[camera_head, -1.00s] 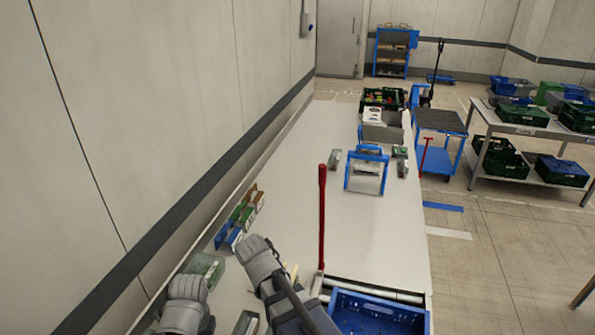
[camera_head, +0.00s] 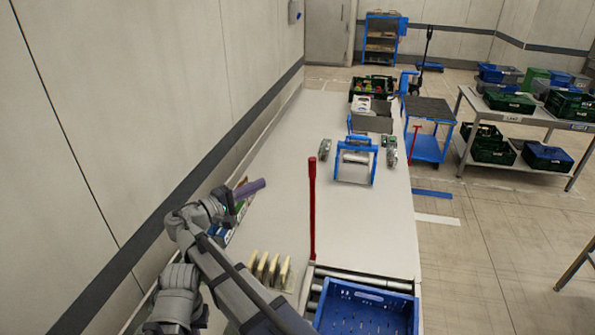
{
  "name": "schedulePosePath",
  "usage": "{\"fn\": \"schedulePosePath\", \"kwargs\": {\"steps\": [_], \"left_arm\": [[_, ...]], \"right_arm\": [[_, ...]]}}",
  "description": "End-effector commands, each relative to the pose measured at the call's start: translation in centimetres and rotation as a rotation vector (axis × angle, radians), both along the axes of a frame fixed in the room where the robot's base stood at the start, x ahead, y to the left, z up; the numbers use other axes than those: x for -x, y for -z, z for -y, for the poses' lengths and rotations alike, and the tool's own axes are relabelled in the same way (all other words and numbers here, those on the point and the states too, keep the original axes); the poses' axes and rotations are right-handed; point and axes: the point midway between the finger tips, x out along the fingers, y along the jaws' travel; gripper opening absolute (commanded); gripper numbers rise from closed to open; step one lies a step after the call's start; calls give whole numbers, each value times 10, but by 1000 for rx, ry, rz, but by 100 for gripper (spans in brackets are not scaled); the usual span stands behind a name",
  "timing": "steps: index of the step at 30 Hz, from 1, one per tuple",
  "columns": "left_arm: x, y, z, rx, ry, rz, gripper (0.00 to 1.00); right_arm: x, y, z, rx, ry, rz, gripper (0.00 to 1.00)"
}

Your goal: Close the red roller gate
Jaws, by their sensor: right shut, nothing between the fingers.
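The red roller gate shows as an upright red bar (camera_head: 312,212) with a thicker top end. It stands at the far end of the rollers (camera_head: 366,283), just behind the blue crate (camera_head: 364,312). My right gripper (camera_head: 232,201) is shut and empty, left of the red bar and clear of it, near the wall side of the table. A purple bar-like piece (camera_head: 251,187) shows at the gripper's tip; I cannot tell whether it is part of it. My left arm is at the lower left; its gripper is out of view.
A holder with several pale upright pieces (camera_head: 268,268) stands on the table left of the red bar's foot. A blue frame (camera_head: 355,160) stands farther along. The tabletop (camera_head: 275,215) between gripper and red bar is clear. The wall (camera_head: 130,140) closes the left side.

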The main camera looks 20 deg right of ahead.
Motion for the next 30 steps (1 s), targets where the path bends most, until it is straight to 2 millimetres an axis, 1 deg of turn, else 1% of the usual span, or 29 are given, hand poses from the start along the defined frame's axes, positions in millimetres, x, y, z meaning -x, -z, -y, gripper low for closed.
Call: {"fn": "schedulePosePath", "kwargs": {"steps": [4,8,11,18,23,25,30], "left_arm": [[0,0,0,0,0,0,0],[0,0,0,0,0,0,0],[0,-1,0,0,0,0,0],[0,-2,0,0,0,0,0],[0,-2,0,0,0,0,0],[0,-3,0,0,0,0,0],[0,-3,0,0,-1,0,0]], "right_arm": [[-1,-2,-1,10,-1,4,0],[-3,-2,7,9,0,3,0],[-8,-3,22,9,2,3,0],[-25,-3,69,8,2,3,0],[-34,-4,97,8,2,3,0],[-25,-4,107,8,1,3,0],[-18,-5,123,8,0,3,0]]}}
